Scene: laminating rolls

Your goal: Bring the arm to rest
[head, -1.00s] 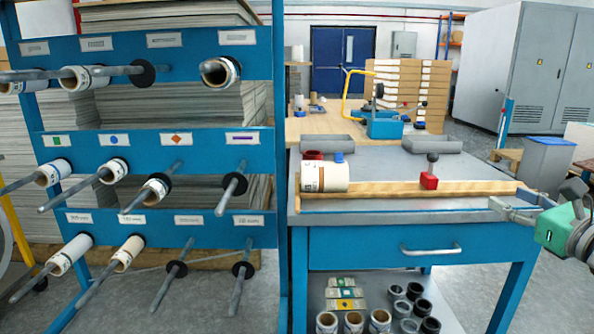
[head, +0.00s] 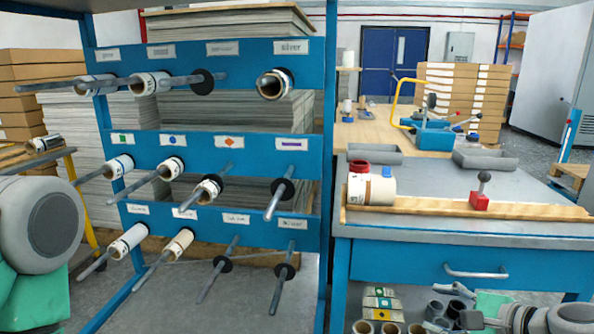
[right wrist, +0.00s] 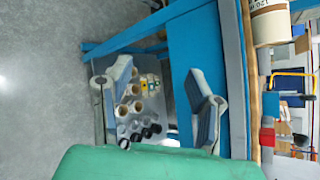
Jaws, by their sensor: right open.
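My right gripper (head: 462,305) is low in the bottom right of the head view, in front of the blue workbench and below its drawer. In the right wrist view its two grey fingers (right wrist: 160,88) stand apart with nothing between them. Rolls on the lower shelf show behind the gap, and I see no contact with them. A grey joint of my left arm fills the left edge of the head view, with green parts below it. My left gripper's fingers are outside the view.
The blue rack (head: 225,152) with rolls on protruding rods stands at left centre. The workbench (head: 440,230) carries a white roll (head: 372,190), a wooden strip (head: 440,207) and a red block (head: 480,199). Rolls (head: 390,327) sit on its lower shelf. Grey floor lies in front.

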